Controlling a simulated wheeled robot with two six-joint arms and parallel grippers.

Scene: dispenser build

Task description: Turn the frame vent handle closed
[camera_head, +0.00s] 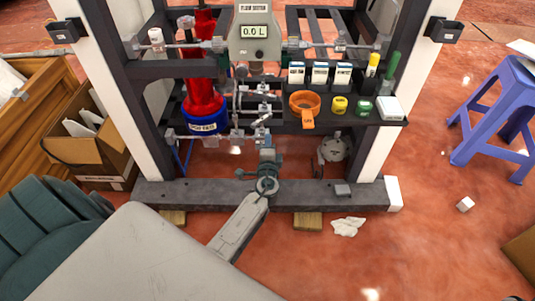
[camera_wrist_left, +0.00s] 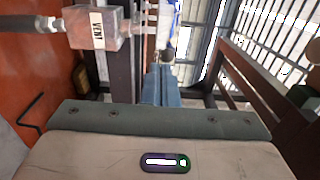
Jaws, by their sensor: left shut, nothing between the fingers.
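A metal block labelled VENT (camera_wrist_left: 95,27) shows at the upper left of the left wrist view, with a pipe running left from it. A small dark knob (camera_wrist_left: 169,55) lies just beyond my fingertips there; I cannot tell whether it is the vent handle or whether they touch. My left gripper (camera_head: 265,143) is shut and empty, reaching up toward the small metal fittings (camera_head: 238,135) at the frame's lower middle. Its closed fingers also show in the wrist view (camera_wrist_left: 160,74). The handle's position is not clear. My right gripper is not in view.
A dark shelf (camera_head: 385,119) holds an orange ring (camera_head: 305,103), small boxes and bottles. A red vessel with a blue base (camera_head: 206,122) stands left. The frame's bottom beam (camera_head: 320,196) lies below my gripper. A blue stool (camera_head: 505,92) stands right; open floor lies before it.

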